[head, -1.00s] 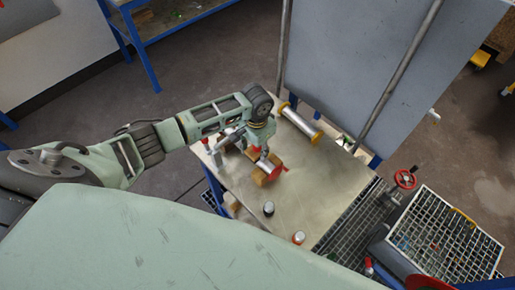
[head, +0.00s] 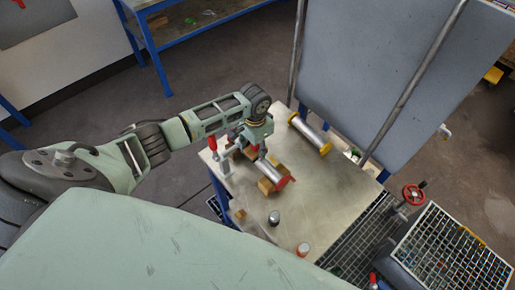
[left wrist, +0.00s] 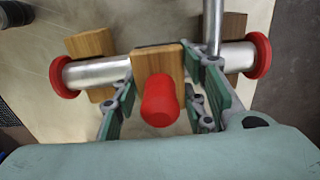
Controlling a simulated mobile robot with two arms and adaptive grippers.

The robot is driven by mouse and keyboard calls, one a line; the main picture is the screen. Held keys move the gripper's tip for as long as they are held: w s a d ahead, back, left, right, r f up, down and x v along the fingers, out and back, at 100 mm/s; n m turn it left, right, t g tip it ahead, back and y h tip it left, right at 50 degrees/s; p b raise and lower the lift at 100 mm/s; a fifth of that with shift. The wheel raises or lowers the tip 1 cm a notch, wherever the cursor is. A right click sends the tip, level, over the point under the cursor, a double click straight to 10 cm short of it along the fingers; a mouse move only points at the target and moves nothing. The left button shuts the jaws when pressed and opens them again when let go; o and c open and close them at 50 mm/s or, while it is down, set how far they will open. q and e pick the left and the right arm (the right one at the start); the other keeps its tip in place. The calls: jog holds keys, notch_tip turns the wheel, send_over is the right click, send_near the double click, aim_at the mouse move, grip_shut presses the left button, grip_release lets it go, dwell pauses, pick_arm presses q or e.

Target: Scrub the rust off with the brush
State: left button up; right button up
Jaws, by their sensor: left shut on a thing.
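A silver vessel with red end flanges (left wrist: 90,73) lies across wooden rests; its near end also shows in the head view (head: 284,182). My left gripper (left wrist: 165,68) is shut on the brush, a wooden block (left wrist: 156,58) with a red knob (left wrist: 160,102). The brush is over the middle of the vessel; whether it touches the metal I cannot tell, as its underside is hidden. In the head view my left gripper (head: 256,150) is above the vessel. I cannot make out rust on the visible metal. My right gripper is not in view.
A red-handled clamp (head: 218,152) stands beside the vessel. A second vessel with yellow flanges (head: 310,134) lies at the table's (head: 320,190) far edge. Small cylinders (head: 274,217) (head: 303,249) stand near the front. A red valve wheel (head: 413,194) and a grating (head: 455,255) are at right.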

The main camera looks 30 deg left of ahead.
aim_at(262, 161)
pick_arm(q)
jog(key=shift+s+d+f, duration=0.1)
jog(key=shift+s+d, duration=0.15)
jog(key=shift+d, duration=0.5)
jog(key=shift+s+d, duration=0.25)
jog(key=shift+d, duration=0.45)
jog(key=shift+s+d+f, duration=0.1)
jog(key=shift+s+d, duration=0.05)
jog(key=shift+d, duration=0.1)
notch_tip(262, 161, up, 8)
dwell(0.5)
